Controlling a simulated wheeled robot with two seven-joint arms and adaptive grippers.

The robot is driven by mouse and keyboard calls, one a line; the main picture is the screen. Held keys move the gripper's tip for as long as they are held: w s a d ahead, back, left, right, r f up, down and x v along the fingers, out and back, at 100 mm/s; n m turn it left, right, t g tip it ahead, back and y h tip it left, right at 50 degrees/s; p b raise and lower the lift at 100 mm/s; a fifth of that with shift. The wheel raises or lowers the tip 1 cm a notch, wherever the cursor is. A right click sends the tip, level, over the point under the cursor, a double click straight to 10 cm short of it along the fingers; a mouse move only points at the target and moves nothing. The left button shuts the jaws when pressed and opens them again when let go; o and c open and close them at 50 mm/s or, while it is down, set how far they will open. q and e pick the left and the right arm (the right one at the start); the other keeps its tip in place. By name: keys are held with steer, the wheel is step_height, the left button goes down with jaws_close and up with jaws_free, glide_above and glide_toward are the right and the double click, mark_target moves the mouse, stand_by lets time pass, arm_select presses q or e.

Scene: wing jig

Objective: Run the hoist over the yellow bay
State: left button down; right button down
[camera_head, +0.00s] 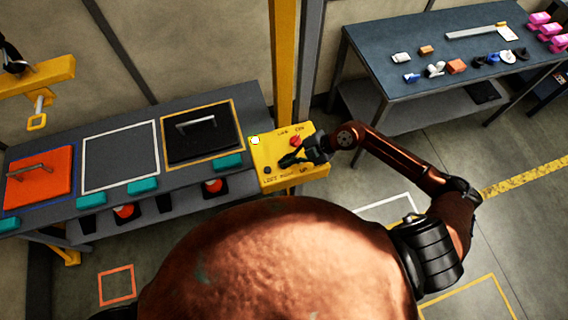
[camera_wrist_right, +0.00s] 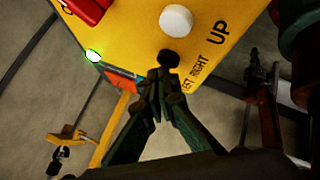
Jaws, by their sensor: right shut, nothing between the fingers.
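The hoist's yellow beam (camera_head: 36,78) is at the upper left in the head view, with a yellow loop (camera_head: 37,122) hanging over the left part of the bench. The yellow-outlined bay (camera_head: 237,125) is at the bench's right end and holds a black panel (camera_head: 203,136) with a grey handle. The yellow control box (camera_head: 313,174) has a red control (camera_head: 296,141). My right gripper (camera_head: 288,160) is shut and empty over its face. In the wrist view its tips (camera_wrist_right: 158,78) are close to a black knob (camera_wrist_right: 168,58); contact is unclear. A white button (camera_wrist_right: 176,19) is beyond. My left gripper is out of view.
A blue-outlined bay with an orange panel (camera_head: 38,184) and a bare white-outlined bay (camera_head: 120,158) lie further left. A yellow post (camera_head: 284,60) stands behind the control box. A table (camera_head: 385,45) with small parts stands at the upper right.

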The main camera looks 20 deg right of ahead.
steer(key=shift+f, duration=0.45)
stand_by(1.8)
stand_by(3.9)
steer(key=shift+r+p, duration=0.9)
steer(key=shift+p, duration=0.05)
step_height(320, 180, up, 5)
steer(key=p, duration=0.5)
steer(key=shift+r, duration=0.1)
